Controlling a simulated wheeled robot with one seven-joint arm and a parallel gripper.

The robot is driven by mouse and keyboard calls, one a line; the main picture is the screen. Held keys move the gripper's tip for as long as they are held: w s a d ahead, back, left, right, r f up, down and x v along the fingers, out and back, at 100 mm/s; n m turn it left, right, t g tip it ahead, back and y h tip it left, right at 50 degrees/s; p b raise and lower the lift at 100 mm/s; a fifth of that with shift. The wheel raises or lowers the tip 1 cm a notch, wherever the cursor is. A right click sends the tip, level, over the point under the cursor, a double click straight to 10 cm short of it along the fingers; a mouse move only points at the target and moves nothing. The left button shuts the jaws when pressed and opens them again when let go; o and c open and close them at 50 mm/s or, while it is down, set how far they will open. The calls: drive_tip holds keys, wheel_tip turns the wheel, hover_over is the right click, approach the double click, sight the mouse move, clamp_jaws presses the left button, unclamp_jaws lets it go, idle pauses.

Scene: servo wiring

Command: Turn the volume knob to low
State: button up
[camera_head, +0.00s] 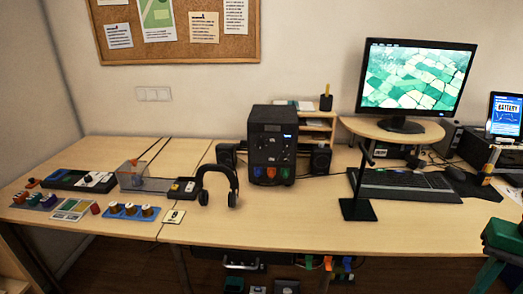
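No knob carries a label I can read, so I cannot tell which one is the volume knob. A black upright unit (272,139) stands at the middle of the desk, with a small lit display and small round controls on its front. A low black device with a white panel (100,179) at the left bears a dark round knob (88,178). Dark speakers (320,160) flank the upright unit. The pointing of every knob is too small to read.
Black headphones (218,183) stand left of the upright unit. A clear bin (132,174) and a blue tray (131,212) with several brownish round pieces are at the left. A monitor (417,78), keyboard (405,184) and black-based stand (357,209) are at the right. The front middle desk (270,222) is clear.

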drive_tip(key=shift+o, duration=0.8)
drive_tip(key=shift+s+r, duration=0.2)
drive_tip(key=shift+s, duration=0.15)
drive_tip(key=w+d+f+t+h, duration=0.1)
drive_tip(key=w+f+h, duration=0.1)
drive_tip(key=w, duration=0.9)
drive_tip(key=w+d+f+t+h, duration=0.1)
drive_tip(key=w+d+h, duration=0.1)
drive_tip(key=w, duration=0.9)
drive_tip(key=w+a+t+h, duration=0.2)
drive_tip(key=w+a, duration=0.2)
drive_tip(key=w, duration=0.4)
drive_tip(key=w+a+t+h, duration=0.1)
drive_tip(key=w+a+t, duration=0.1)
drive_tip(key=w+a, duration=0.4)
drive_tip(key=n+t+y, duration=0.5)
drive_tip(key=n+t, duration=0.3)
drive_tip(key=t, duration=0.4)
approach(260, 145)
drive_tip(key=w, duration=0.7)
drive_tip(key=shift+w+d+f, duration=0.1)
drive_tip(key=shift+w+d, duration=0.3)
